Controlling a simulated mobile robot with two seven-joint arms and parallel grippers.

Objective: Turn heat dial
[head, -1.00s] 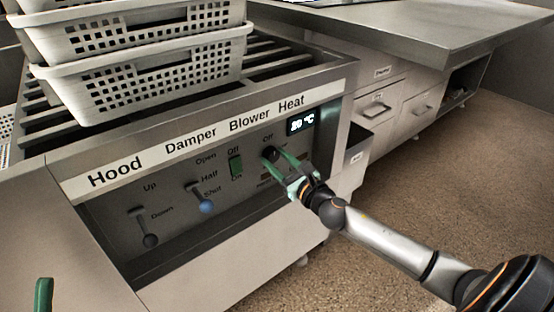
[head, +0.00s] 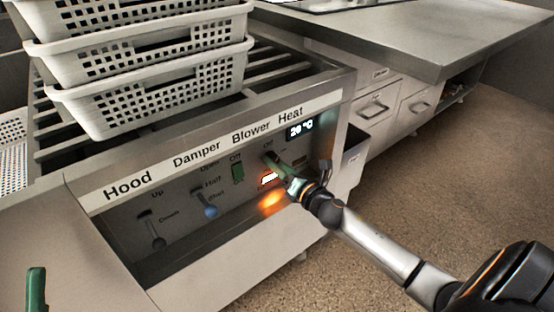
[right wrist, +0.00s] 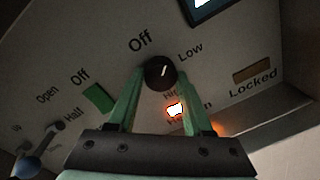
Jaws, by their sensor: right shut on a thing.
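The heat dial (right wrist: 161,72) is a round black knob under the Heat label, on the right of the control panel (head: 182,250). In the right wrist view its white mark points up, slightly right, between Off and Low. My right gripper (head: 272,163) is shut on it, with one green finger on each side; the fingers also show in the right wrist view (right wrist: 158,80). A lamp (head: 269,178) below the dial glows white and orange. The display (head: 299,130) appears to read 20 °C. Only a green finger of my left gripper (head: 36,290) shows at the lower left.
Left of the dial are a green Blower switch (head: 237,172), a blue-tipped Damper lever (head: 208,208) and a grey Hood lever (head: 156,240). White perforated baskets (head: 160,95) are stacked on the slatted top. A drawer counter (head: 440,45) stands behind, with open floor at right.

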